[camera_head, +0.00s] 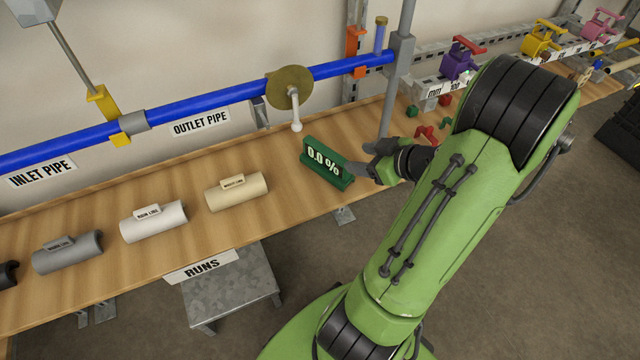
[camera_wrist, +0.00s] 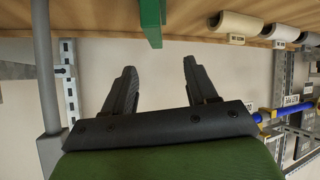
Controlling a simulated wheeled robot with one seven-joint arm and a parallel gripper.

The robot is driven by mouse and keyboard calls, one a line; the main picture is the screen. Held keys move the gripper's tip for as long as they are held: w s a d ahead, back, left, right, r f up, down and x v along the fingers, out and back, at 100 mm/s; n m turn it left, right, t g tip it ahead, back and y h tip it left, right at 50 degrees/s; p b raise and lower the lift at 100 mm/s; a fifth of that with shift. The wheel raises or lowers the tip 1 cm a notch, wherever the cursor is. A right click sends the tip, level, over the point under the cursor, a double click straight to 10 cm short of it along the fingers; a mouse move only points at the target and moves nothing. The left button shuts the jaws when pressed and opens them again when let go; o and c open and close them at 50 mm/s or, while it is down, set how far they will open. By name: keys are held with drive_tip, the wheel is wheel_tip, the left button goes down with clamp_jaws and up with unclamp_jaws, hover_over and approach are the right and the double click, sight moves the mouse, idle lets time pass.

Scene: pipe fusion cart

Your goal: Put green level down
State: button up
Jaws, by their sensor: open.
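The green level (camera_head: 327,166) shows "0.0 %" on its face. It is upright and appears to rest on the wooden shelf (camera_head: 215,223), near the front edge. My gripper (camera_head: 367,165) is just to its right in the head view, with its fingers open. In the wrist view my gripper (camera_wrist: 160,66) has its two dark fingers spread with nothing between them. The green level (camera_wrist: 151,20) shows there beyond the fingertips, apart from them, and is cut off by the top edge. My forearm hides part of the shelf to the right.
Beige (camera_head: 237,191), white (camera_head: 153,221) and grey (camera_head: 68,252) pipe pieces lie on the shelf at left. A blue pipe (camera_head: 200,105) with a brown disc and white handle (camera_head: 291,90) runs behind. A grey post (camera_head: 397,80) and small red and green pieces (camera_head: 425,134) are close right.

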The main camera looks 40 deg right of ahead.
drive_tip(key=w+a+r+n+g+y, duration=0.1)
drive_tip(key=a+r+g, duration=0.15)
drive_tip(key=a, duration=0.65)
drive_tip(key=w+a+r+n+g, duration=0.1)
drive_tip(key=w+a+r+g, duration=0.15)
drive_tip(key=a, duration=0.65)
drive_tip(key=s+a+r+m+h, duration=0.1)
drive_tip(key=s+a+r+m, duration=0.1)
drive_tip(key=s+a, duration=0.2)
drive_tip(key=s+a+r+m, duration=0.2)
drive_tip(key=s+a+r, duration=0.1)
drive_tip(key=s, duration=0.4)
drive_tip(key=shift+s+a+r+g+h, duration=0.3)
drive_tip(key=shift+a+r+g+h, duration=0.1)
drive_tip(key=shift+a, duration=0.25)
wheel_tip(320, 180, up, 13)
drive_tip(key=p, duration=1.3)
